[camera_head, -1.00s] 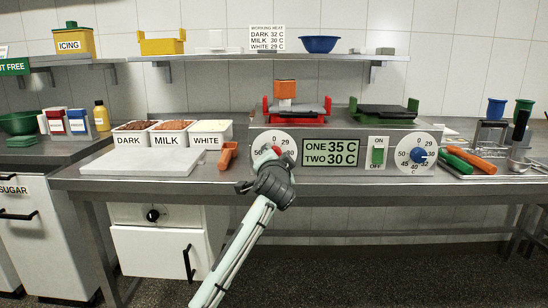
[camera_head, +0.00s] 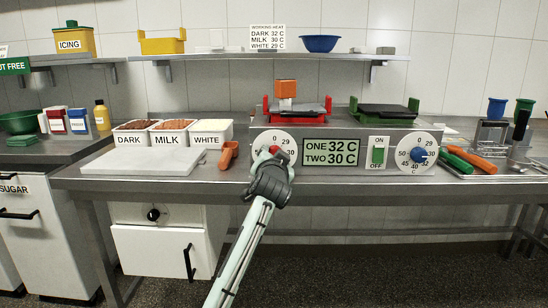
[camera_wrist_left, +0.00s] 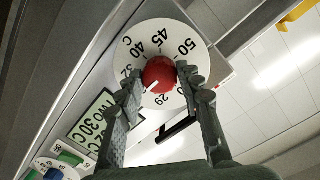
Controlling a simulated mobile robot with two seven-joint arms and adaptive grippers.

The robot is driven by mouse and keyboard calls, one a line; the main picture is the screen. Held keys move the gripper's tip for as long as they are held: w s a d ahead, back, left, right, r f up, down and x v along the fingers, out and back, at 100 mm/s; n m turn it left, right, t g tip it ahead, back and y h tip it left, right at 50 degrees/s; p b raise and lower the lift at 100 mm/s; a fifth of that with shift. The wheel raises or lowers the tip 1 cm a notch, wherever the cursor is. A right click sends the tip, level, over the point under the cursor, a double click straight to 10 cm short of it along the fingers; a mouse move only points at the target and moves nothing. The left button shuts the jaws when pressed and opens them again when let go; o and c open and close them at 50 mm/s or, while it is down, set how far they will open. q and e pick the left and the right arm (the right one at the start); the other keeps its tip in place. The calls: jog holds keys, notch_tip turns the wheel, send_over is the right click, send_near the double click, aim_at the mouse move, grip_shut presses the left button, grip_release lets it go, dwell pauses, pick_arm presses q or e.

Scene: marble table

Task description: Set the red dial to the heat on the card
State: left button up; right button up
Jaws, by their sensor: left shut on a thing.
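The red dial (camera_head: 275,149) is on the left of the machine's front, on a white numbered plate (camera_head: 290,136). In the left wrist view, the red dial (camera_wrist_left: 158,74) sits between the two fingers of my left gripper (camera_wrist_left: 160,78), which is shut on it. A white mark on the dial points down-left. My left gripper (camera_head: 268,157) partly hides the dial and plate in the head view. The display (camera_head: 331,152) reads ONE 32 C, TWO 30 C. The card (camera_head: 267,37) on the shelf reads DARK 32 C, MILK 30 C, WHITE 29 C. My right gripper is not in view.
A blue dial (camera_head: 418,154) and a green ON/OFF switch (camera_head: 378,156) are right of the display. Left are DARK, MILK and WHITE tubs (camera_head: 210,133), a white board (camera_head: 142,162) and an orange scoop (camera_head: 229,154). A red-handled pan (camera_head: 297,111) stands on top.

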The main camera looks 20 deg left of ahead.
pick_arm(q)
jog(key=o, duration=1.2)
jog(key=shift+c, duration=0.2)
jog(key=shift+s, duration=0.1)
jog(key=v, duration=1.1)
jog(key=shift+s+d, duration=0.15)
jog(key=shift+s, duration=0.2)
jog(key=shift+r, duration=0.15)
